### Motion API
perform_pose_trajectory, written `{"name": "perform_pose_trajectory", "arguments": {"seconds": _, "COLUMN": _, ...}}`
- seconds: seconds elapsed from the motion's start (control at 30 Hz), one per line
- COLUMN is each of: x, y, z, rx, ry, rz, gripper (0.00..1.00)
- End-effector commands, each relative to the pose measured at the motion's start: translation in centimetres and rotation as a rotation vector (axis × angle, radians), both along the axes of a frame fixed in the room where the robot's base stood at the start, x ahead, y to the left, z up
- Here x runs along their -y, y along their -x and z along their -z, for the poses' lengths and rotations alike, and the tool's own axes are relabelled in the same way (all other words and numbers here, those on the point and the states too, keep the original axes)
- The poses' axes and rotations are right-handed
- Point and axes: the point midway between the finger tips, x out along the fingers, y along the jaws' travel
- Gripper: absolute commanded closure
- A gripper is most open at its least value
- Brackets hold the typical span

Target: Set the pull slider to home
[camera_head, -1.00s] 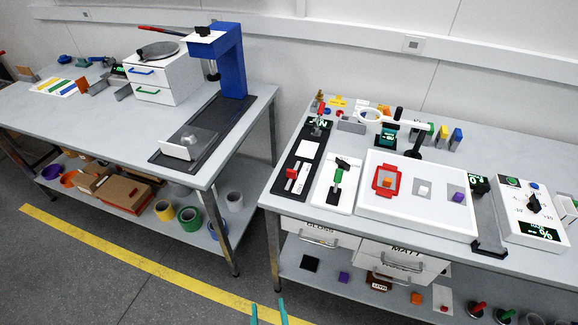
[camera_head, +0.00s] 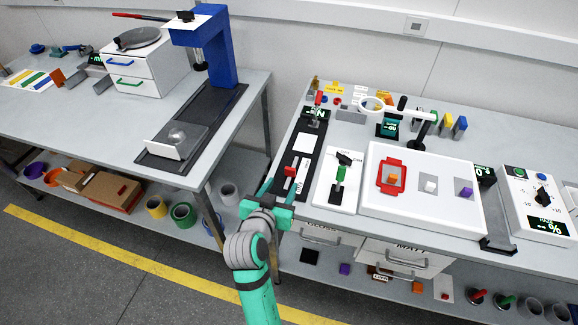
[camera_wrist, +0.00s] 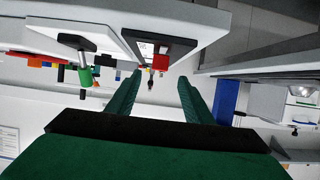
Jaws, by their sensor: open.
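The likely pull slider is a red knob (camera_head: 290,171) on a white strip, set along a long black panel (camera_head: 301,160) at the left end of the right bench. In the wrist view a red block (camera_wrist: 160,62) on a dark panel shows beyond and between my fingers. My gripper (camera_head: 281,187) is at the bench's front left corner, close to the near end of the black panel. Its two green fingers (camera_wrist: 160,95) are apart with nothing held between them. I cannot tell whether they touch the slider. Any home mark is too small to read.
A white panel with a green handle (camera_head: 340,174) stands just right of the black panel. A white tray (camera_head: 424,206) with coloured cubes lies farther right. The left bench (camera_head: 215,150) carries a blue stand (camera_head: 219,50). A gap of floor separates the benches.

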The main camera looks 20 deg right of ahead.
Motion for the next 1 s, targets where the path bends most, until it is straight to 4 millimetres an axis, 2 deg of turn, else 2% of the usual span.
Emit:
{"name": "perform_pose_trajectory", "arguments": {"seconds": 0.23, "x": 1.1, "y": -1.6, "z": 0.4, "rx": 0.0, "ry": -0.003, "rz": 0.01, "gripper": 0.53}}
{"name": "perform_pose_trajectory", "arguments": {"seconds": 0.7, "x": 4.9, "y": -7.4, "z": 3.4, "rx": -0.001, "ry": -0.004, "rz": 0.008, "gripper": 0.53}}
{"name": "perform_pose_trajectory", "arguments": {"seconds": 1.0, "x": 5.8, "y": -8.4, "z": 3.9, "rx": 0.001, "ry": -0.003, "rz": 0.009, "gripper": 0.53}}
